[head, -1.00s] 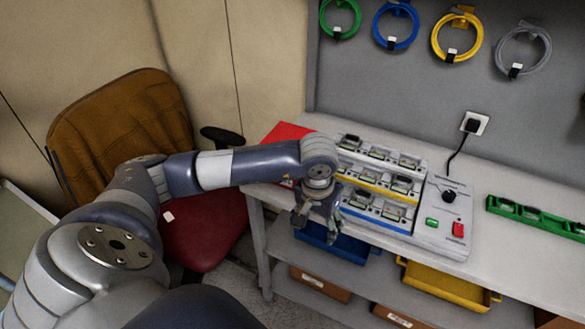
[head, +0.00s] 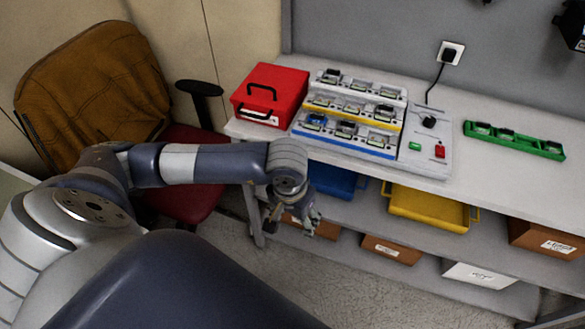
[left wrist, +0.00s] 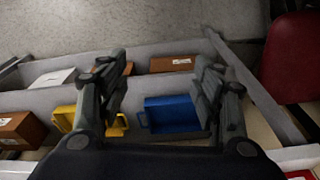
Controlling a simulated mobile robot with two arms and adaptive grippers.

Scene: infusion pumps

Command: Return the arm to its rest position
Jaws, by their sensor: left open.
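My left arm comes in from the left in the head view. Its gripper (head: 292,218) hangs in front of the table's front edge, lower than the tabletop, near the blue bin. In the left wrist view the two fingers of the left gripper (left wrist: 163,85) stand wide apart with nothing between them. The blue bin (left wrist: 172,116) shows beyond the fingers on the lower shelf. My right gripper is not in view.
The table (head: 480,185) carries a red box (head: 270,92), a tiered pump rack (head: 345,142), a control panel (head: 425,150) and a green strip (head: 513,141). A yellow bin (head: 428,208) and brown boxes (head: 390,250) sit below. A chair (head: 95,90) stands left.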

